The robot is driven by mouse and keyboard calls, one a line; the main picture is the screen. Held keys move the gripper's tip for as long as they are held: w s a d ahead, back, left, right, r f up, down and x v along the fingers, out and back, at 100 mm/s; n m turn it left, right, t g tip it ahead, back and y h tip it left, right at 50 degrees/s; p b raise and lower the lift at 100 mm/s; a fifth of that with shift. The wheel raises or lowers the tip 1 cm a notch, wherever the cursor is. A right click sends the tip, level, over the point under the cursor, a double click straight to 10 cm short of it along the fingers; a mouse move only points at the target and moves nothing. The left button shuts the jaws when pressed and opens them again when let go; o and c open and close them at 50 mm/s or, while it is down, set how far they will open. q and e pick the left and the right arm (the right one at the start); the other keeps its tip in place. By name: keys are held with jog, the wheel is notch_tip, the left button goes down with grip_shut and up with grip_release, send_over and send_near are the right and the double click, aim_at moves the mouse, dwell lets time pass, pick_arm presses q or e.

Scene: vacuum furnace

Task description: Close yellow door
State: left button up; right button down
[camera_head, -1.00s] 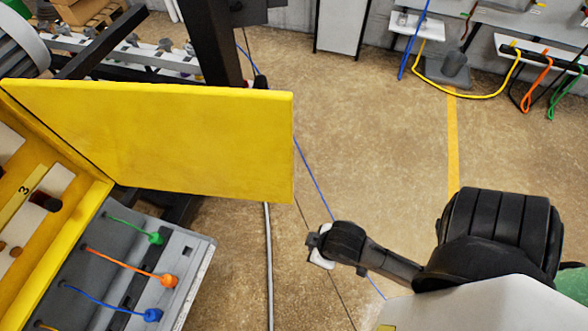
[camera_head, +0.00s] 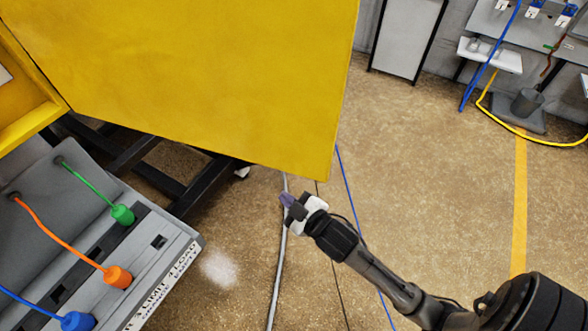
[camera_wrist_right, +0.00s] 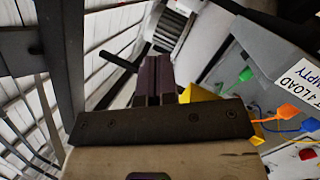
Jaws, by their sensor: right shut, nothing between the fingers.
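The yellow door (camera_head: 200,70) stands swung open in the head view and fills the upper left. Its hinge side meets the yellow frame (camera_head: 30,125) at the left. My right gripper (camera_head: 287,200) is shut and empty, just below the door's lower right corner in the picture and apart from it. In the right wrist view its dark fingers (camera_wrist_right: 154,80) are together, with a small yellow part (camera_wrist_right: 200,93) behind them to the right. My left gripper is not in view.
A grey panel (camera_head: 150,235) with green, orange and blue plugged cables juts out at the lower left. Loose cables (camera_head: 279,270) run over the floor near my right gripper. A bench with cables (camera_head: 490,55) stands at the upper right. The floor at right is mostly clear.

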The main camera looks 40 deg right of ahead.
aim_at(293, 145)
jog(key=w+r+n+t+y, duration=0.2)
jog(key=w+r+n+y, duration=0.1)
jog(key=r+n+y, duration=0.75)
jog(key=w+r+n+t+y, duration=0.1)
jog(key=w+r+n+y, duration=0.2)
jog(key=r+n+y, duration=0.8)
jog(key=s+d+r+n+g+h, duration=0.3)
jog(key=s+d+r+n+g, duration=0.15)
jog(key=n+g, duration=1.05)
jog(key=s+d+r+n+g+h, duration=0.3)
jog(key=r+n+g, duration=0.2)
jog(key=n+g, duration=1)
jog(key=s+a+t, duration=0.1)
jog(key=s+a, duration=0.1)
jog(key=a, duration=0.2)
jog(key=s+a+n+b, duration=0.1)
jog(key=s+a, duration=0.1)
jog(key=a, duration=0.2)
jog(key=s+a+t, duration=0.1)
jog(key=s+a, duration=0.1)
jog(key=a, duration=0.2)
jog(key=shift+s+a+f+n+t+b, duration=0.1)
jog(key=shift+a+f+n+t+b, duration=0.1)
jog(key=shift+a+n+t+b, duration=0.15)
